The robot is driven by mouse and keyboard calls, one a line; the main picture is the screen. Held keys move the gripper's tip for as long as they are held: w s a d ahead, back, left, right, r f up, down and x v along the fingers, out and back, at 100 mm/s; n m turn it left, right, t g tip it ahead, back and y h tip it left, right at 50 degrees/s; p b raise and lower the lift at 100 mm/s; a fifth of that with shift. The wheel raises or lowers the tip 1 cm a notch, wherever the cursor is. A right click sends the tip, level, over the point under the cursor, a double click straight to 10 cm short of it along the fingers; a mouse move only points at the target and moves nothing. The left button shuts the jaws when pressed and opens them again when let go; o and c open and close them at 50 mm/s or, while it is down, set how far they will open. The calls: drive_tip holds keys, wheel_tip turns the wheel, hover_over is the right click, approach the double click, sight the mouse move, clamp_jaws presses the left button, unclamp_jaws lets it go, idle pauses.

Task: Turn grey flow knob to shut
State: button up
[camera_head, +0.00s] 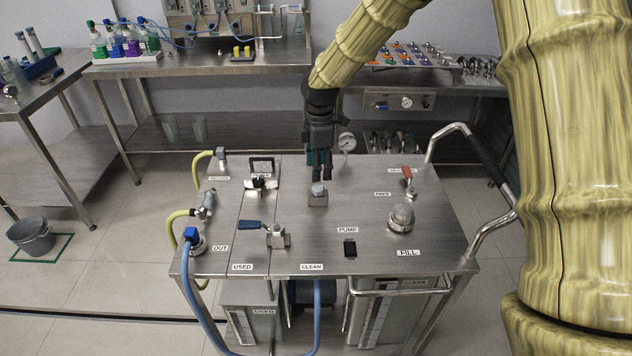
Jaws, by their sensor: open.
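A small grey knob (318,189) sits on a metal block on the steel top of the skid cart (370,215), near its middle. No label for it is readable. My gripper (320,174) points down just above and behind the knob, its dark fingers close over it. The fingers are open, with nothing seen between them. I cannot tell whether they touch the knob. The knob's pointing direction is too small to read.
A blue-handled valve (262,228) stands front left, a red-handled valve (408,178) at right. A round gauge (346,143) rises behind my gripper. A clear-topped fitting (401,218), a black switch (350,248) and hoses are around. The top between them is bare.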

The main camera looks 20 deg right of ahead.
sight(317, 186)
drive_tip(key=shift+s+f, duration=0.7)
drive_tip(key=shift+f, duration=0.25)
drive_tip(key=w+f, duration=0.1)
drive_tip(key=f, duration=0.1)
drive_tip(key=w+f, duration=0.2)
drive_tip(key=f, duration=0.1)
drive_tip(key=shift+f+p, duration=0.3)
drive_tip(key=shift+p, duration=0.1)
drive_tip(key=shift+f, duration=0.2)
drive_tip(key=shift+s+r, duration=0.5)
drive_tip(key=shift+s, duration=0.35)
drive_tip(key=shift+w+f, duration=0.45)
drive_tip(key=shift+f, duration=0.05)
drive_tip(key=shift+c, duration=0.5)
drive_tip(key=shift+w+f, duration=0.1)
drive_tip(key=shift+w, duration=0.05)
drive_tip(key=c, duration=0.4)
drive_tip(key=shift+r, duration=0.25)
drive_tip(key=c, duration=0.5)
